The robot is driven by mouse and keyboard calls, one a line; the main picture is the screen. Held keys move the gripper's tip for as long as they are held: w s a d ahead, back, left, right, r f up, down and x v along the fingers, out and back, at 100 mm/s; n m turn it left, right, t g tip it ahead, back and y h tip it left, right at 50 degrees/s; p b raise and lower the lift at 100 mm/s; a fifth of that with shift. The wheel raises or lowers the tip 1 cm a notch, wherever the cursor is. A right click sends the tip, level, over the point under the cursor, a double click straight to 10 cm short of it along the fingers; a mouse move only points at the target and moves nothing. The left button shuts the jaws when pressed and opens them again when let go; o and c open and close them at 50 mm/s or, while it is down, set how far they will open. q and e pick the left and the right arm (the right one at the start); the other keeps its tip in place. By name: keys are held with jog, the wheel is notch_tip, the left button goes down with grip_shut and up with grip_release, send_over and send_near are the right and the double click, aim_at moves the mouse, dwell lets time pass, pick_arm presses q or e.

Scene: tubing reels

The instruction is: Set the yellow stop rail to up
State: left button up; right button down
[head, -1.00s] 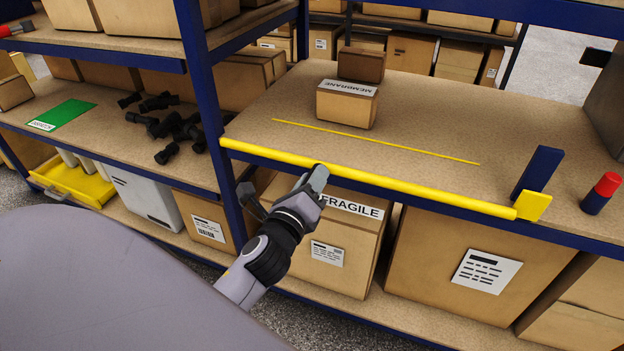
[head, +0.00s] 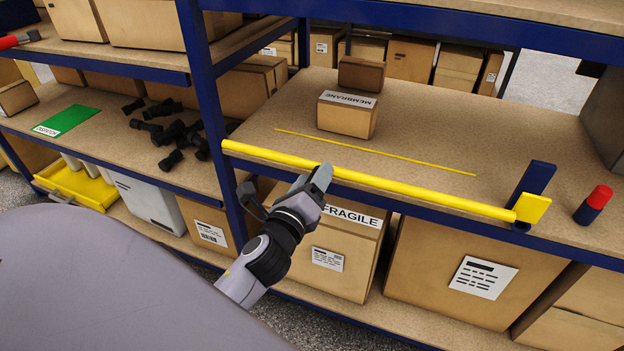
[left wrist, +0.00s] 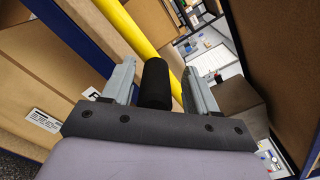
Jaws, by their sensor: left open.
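The yellow stop rail (head: 420,193) runs along the front edge of the middle shelf, from the blue post on the left to a yellow end tab (head: 532,208) at the right. The tab stands in front of a blue upright plate (head: 540,176). My left gripper (head: 322,178) is at the rail, left of its middle, and its tip overlaps the rail in the head view. In the left wrist view the jaws (left wrist: 160,82) are open, and the rail (left wrist: 140,32) passes just beyond and behind them. Whether they touch it is unclear. My right gripper is out of view.
A MEMBRANE box (head: 346,116) stands on the shelf behind a thin yellow line (head: 375,152). A red and blue cylinder (head: 593,206) stands at the right. A FRAGILE box (head: 330,255) sits below the rail. The shelf surface between line and rail is clear.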

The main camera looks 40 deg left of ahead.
pick_arm(q)
jog(key=v, duration=0.7)
jog(key=shift+b, duration=0.3)
dwell(0.3)
jog(key=s+d+f+n+g+h, duration=0.3)
jog(key=s+d+f+n, duration=0.15)
jog(key=f+n, duration=0.5)
jog(key=s+d+f+n+g+h, duration=0.4)
jog(key=s+f+n, duration=0.1)
jog(key=f+n, duration=0.5)
notch_tip(320, 180, up, 10)
jog(key=s+n+p, duration=0.2)
jog(key=p, duration=1)
jog(key=shift+a+p, duration=0.2)
jog(key=shift+p, duration=0.15)
